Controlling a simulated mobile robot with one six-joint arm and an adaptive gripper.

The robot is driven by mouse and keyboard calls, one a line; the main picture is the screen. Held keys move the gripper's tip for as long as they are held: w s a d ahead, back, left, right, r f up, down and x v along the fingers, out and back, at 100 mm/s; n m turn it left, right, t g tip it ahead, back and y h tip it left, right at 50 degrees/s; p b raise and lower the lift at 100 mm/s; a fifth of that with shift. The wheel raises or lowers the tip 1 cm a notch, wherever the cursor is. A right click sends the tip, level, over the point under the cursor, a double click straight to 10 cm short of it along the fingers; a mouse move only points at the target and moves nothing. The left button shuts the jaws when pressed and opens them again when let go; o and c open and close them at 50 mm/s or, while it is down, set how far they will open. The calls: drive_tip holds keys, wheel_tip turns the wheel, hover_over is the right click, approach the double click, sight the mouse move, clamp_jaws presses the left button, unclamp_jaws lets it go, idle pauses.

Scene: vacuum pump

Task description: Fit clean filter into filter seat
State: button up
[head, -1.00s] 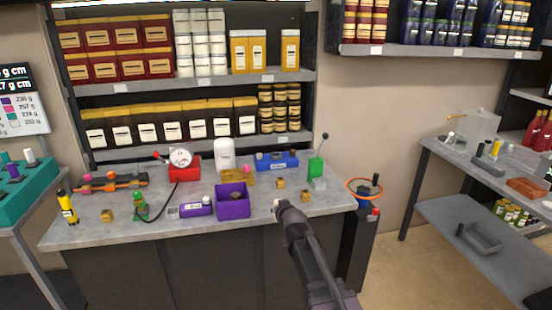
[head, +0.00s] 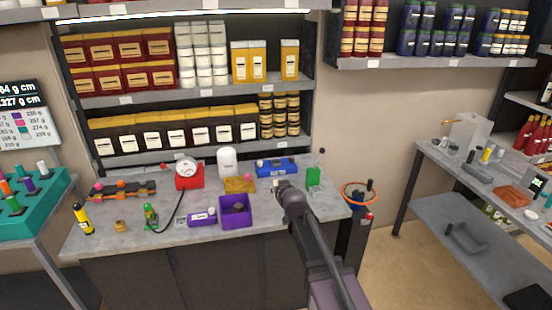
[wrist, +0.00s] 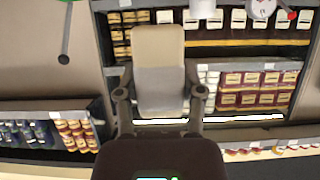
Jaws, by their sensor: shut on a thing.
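My gripper (head: 279,186) is over the right part of the grey workbench in the head view. In the wrist view my gripper (wrist: 160,95) is shut on a block with a beige outer part and a grey part nearer the fingers, likely the clean filter (wrist: 158,50). The head view barely shows it, behind my arm. The red device with a round gauge (head: 188,172) stands at the back of the bench, with a black hose running from it. I cannot tell which part is the filter seat.
A purple open box (head: 236,211), a white canister (head: 227,161), a blue item (head: 277,167) and a green block (head: 313,177) with a dark lever stand on the bench (head: 130,236). Shelves with jars rise behind it. An orange ring (head: 358,194) is at the right.

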wheel_tip(320, 180, up, 8)
drive_tip(key=p, duration=0.6)
drive_tip(key=shift+f, duration=0.1)
